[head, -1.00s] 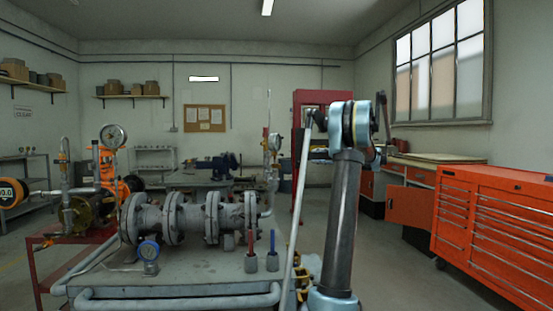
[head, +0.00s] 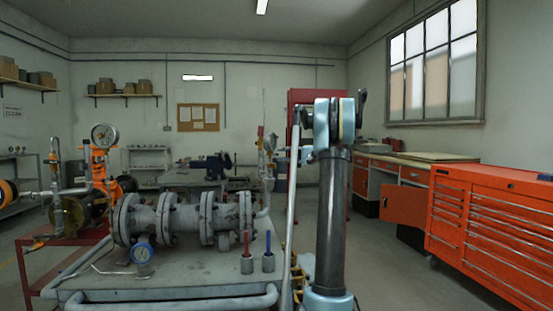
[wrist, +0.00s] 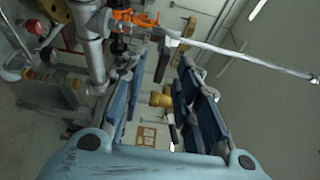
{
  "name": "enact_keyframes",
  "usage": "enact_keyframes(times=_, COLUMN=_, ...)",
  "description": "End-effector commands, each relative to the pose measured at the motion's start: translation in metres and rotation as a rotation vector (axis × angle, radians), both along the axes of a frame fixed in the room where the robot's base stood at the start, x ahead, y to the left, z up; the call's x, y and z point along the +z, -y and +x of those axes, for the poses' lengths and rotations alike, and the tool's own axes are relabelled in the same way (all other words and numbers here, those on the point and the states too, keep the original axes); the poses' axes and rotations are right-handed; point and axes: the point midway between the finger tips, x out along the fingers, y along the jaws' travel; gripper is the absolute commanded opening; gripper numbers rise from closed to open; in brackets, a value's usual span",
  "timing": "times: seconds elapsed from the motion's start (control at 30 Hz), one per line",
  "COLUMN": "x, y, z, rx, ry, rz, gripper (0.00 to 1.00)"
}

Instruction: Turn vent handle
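The pipe assembly (head: 185,218) with flanges lies on the grey bench. At its right end a thin upright vent line (head: 264,160) carries a small red-orange part (head: 261,131), perhaps the vent handle. In the wrist view an orange part (wrist: 132,18) shows at the top beside a grey pipe (wrist: 92,45), beyond my fingers. My gripper (wrist: 163,98) is open, with blue-padded fingers apart. A yellow-brown piece (wrist: 160,100) shows between them; I cannot tell its depth or whether it is touched. In the head view my arm hides most of the gripper, near the vent line.
A gauge (head: 103,135) stands at left. An orange tool chest (head: 490,225) is at right. Floor between bench and chest is clear.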

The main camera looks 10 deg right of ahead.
Motion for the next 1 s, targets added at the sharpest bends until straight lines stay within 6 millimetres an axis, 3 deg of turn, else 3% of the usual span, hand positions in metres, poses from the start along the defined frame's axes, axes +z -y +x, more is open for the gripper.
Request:
enact_keyframes(times=0.1, x=0.000, y=-0.017, z=0.006, rx=0.002, ry=0.000, rz=0.000, gripper=0.29)
enact_keyframes(times=0.3, x=0.000, y=-0.031, z=0.013, rx=0.000, ry=0.000, rz=0.000, gripper=0.29)
enact_keyframes(times=0.67, x=0.000, y=-0.035, z=0.014, rx=0.000, ry=0.000, rz=0.000, gripper=0.29)
enact_keyframes(times=0.8, x=0.000, y=-0.034, z=0.014, rx=-0.001, ry=0.000, rz=0.000, gripper=0.00)
enact_keyframes(times=1.0, x=0.000, y=-0.034, z=0.014, rx=-0.001, ry=0.000, rz=-0.001, gripper=0.00)
